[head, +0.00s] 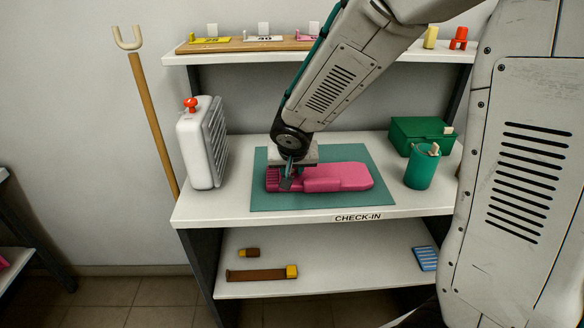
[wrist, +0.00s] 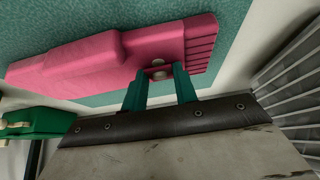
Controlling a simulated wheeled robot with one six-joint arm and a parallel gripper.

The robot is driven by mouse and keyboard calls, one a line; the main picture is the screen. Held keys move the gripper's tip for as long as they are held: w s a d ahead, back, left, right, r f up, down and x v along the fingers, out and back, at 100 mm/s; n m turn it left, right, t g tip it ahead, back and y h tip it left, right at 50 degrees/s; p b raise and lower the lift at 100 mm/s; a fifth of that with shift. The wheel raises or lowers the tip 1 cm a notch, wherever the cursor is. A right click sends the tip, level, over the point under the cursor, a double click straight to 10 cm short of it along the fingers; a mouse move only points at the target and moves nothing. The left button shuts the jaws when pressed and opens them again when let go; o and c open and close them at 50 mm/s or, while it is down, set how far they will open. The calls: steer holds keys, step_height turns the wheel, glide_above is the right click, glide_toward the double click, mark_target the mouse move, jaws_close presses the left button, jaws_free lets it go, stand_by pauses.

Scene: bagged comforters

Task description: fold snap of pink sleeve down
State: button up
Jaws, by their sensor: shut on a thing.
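The pink sleeve (head: 338,177) lies flat on a teal mat (head: 260,199) on the counter. Its ribbed end is at the left in the head view and at the right in the wrist view (wrist: 90,62). My gripper (head: 287,184) is over the sleeve near the ribbed end. In the wrist view its two teal fingers (wrist: 160,82) are shut on a small pink tab, the snap (wrist: 158,73), at the sleeve's edge. A pale round stud shows beside the tab. Whether the tab touches the sleeve's face is hard to tell.
A grey ribbed heater-like box (head: 202,145) with a red knob stands left of the mat. A green cup (head: 422,167) and a green box (head: 420,135) stand to the right. A shelf (head: 330,57) with numbered tags runs above. The counter's front edge reads CHECK-IN.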

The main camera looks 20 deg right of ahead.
steer(key=o, duration=1)
steer(key=shift+r, duration=0.1)
steer(key=v, duration=0.7)
steer(key=shift+s+a+r, duration=0.15)
steer(key=shift+r, duration=0.15)
